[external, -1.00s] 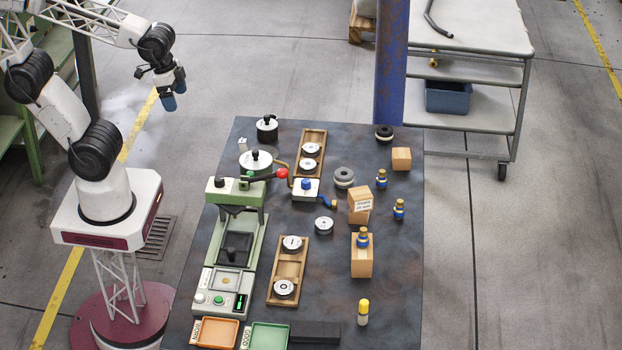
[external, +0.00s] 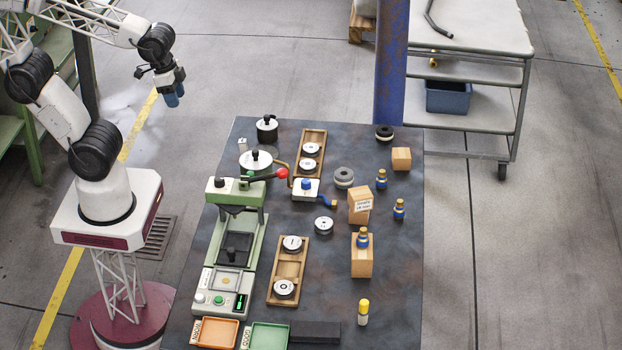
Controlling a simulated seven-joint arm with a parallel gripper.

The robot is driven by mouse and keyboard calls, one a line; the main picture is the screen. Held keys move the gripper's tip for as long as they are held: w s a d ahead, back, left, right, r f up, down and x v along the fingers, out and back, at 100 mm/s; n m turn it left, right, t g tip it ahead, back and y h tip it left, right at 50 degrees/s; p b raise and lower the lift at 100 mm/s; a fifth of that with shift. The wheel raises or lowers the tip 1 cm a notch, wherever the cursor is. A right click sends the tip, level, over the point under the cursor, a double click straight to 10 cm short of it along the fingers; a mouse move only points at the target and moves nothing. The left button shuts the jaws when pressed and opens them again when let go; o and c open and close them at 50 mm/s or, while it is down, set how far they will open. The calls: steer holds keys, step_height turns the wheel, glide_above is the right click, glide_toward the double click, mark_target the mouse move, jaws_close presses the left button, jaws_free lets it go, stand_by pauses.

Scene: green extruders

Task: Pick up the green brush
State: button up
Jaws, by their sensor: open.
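I cannot make out a green brush anywhere in the external view. The green things on the dark table (external: 395,310) are a green press machine (external: 256,230) and a green tray (external: 270,337) at the front. My gripper (external: 175,96), with blue fingertips, hangs in the air left of the table's far left corner. It is open and empty, well apart from everything on the table.
An orange tray (external: 217,333), wooden holders with discs (external: 288,270), wooden blocks (external: 361,262), blue-and-gold fittings (external: 381,180) and a yellow-capped bottle (external: 363,312) stand on the table. A blue post (external: 391,65) rises behind it.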

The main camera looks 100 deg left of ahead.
stand_by(0.3)
steer(key=n+t, duration=0.1)
steer(key=t, duration=0.4)
glide_above(248, 172)
steer(key=s+d, duration=0.5)
steer(key=s, duration=0.1)
step_height(248, 172, down, 15)
steer(key=a+f+t+y, duration=0.1)
steer(key=f, duration=0.3)
steer(key=w+a+f+n+t, duration=0.1)
steer(key=f+t, duration=0.1)
steer(key=f, duration=0.3)
steer(key=a+f+t+y, duration=0.1)
steer(key=a+f+t, duration=0.1)
steer(key=f, duration=0.2)
steer(key=shift+w+f+y, duration=0.2)
steer(key=shift+w+y, duration=0.05)
steer(key=shift+y, duration=0.05)
steer(key=shift+x, duration=1.3)
steer(key=shift+w+a+f, duration=0.1)
steer(key=shift+w, duration=0.05)
steer(key=shift+x, duration=2.4)
steer(key=shift+c, duration=0.6)
